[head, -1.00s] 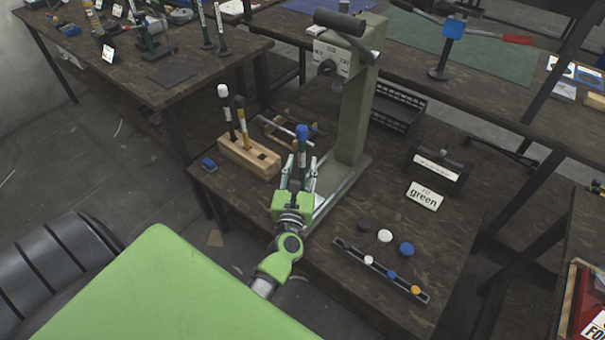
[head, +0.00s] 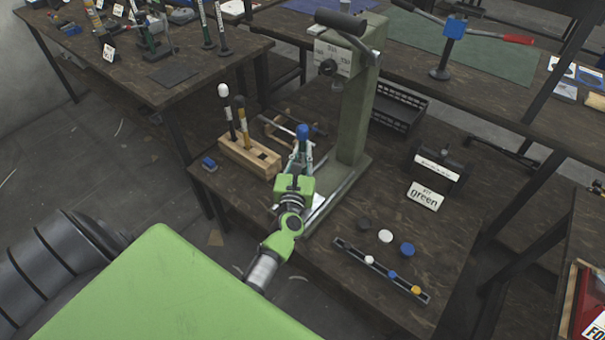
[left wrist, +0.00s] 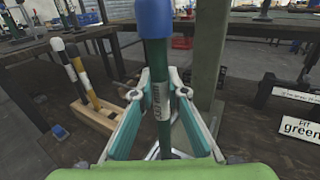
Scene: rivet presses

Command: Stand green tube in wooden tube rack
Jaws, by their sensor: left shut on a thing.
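My left gripper (head: 299,170) is shut on a dark green tube with a blue cap (head: 302,131), held upright in front of the press column. The tube (left wrist: 156,85) also shows large between the fingers in the left wrist view, with a white label on it. The wooden tube rack (head: 236,152) stands on the table to the left of the gripper. It holds a black tube with a white cap (head: 225,104) and a yellow and black tube (head: 240,114) on its left part. A dark empty hole shows at its right part. My right gripper is not in view.
The green press (head: 355,120) stands just behind the gripper. A hammer (head: 293,129) lies behind the rack. A small blue block (head: 208,163) lies at the table's left edge. A "green" kit card (head: 425,196), caps (head: 385,236) and a cap strip (head: 380,270) are to the right.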

